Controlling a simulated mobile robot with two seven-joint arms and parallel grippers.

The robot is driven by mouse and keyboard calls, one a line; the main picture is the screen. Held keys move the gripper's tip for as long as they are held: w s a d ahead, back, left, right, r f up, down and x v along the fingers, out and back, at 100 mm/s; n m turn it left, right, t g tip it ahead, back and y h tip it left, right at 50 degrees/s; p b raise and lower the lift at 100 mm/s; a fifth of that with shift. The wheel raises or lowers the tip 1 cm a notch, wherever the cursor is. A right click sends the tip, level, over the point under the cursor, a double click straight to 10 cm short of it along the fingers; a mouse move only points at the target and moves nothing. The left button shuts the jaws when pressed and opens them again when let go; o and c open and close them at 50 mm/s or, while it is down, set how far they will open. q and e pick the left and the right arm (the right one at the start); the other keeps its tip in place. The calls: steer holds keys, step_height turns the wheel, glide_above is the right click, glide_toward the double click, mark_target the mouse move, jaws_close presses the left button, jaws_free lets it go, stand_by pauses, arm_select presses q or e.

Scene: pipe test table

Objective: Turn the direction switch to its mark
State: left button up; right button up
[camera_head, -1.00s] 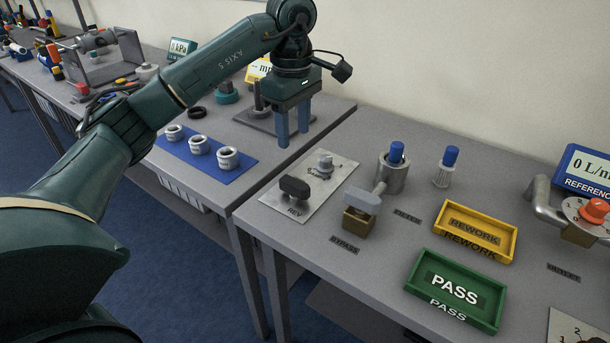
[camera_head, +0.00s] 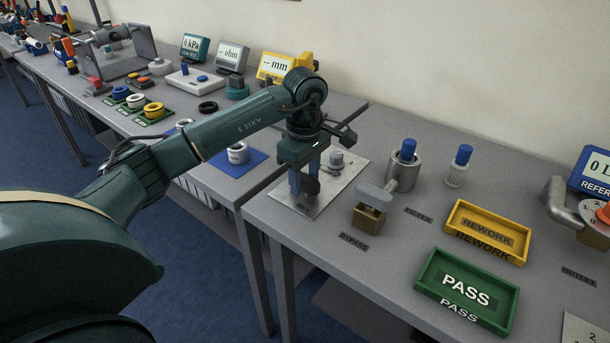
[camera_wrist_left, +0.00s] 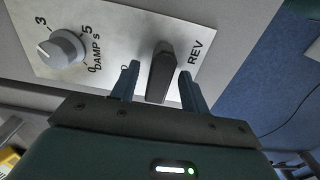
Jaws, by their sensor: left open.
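The direction switch (camera_wrist_left: 161,72) is a dark block-shaped knob on a light metal plate (camera_wrist_left: 110,25). In the left wrist view it stands between the two blue fingers of my left gripper (camera_wrist_left: 160,88), with a gap showing on each side. The mark REV is printed beside it to the right; the lettering on its other side is mostly hidden by a finger. In the head view my left gripper (camera_head: 304,186) points down over the plate (camera_head: 318,203), and its fingers hide most of the switch. My right gripper is not in view.
A grey dial (camera_head: 336,159) with printed numbers sits on the same plate. The bypass valve (camera_head: 370,215) stands just right of the plate, with a metal cup (camera_head: 402,175) behind it. A yellow REWORK tray (camera_head: 521,250) and green PASS tray (camera_head: 511,305) lie farther right.

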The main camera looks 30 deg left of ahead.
arm_select(q)
steer(key=shift+c, duration=0.3)
steer(key=c, duration=0.9)
steer(key=n, duration=0.3)
steer(key=shift+r+n, duration=0.1)
steer(key=shift+n, duration=0.3)
steer(key=n+p, duration=0.1)
steer(key=n, duration=0.3)
steer(key=shift+n, duration=0.3)
steer(key=n, duration=0.4)
steer(key=shift+n+p, duration=0.3)
steer(key=shift+p, duration=0.1)
steer(key=n, duration=0.4)
steer(key=shift+n+p, duration=0.4)
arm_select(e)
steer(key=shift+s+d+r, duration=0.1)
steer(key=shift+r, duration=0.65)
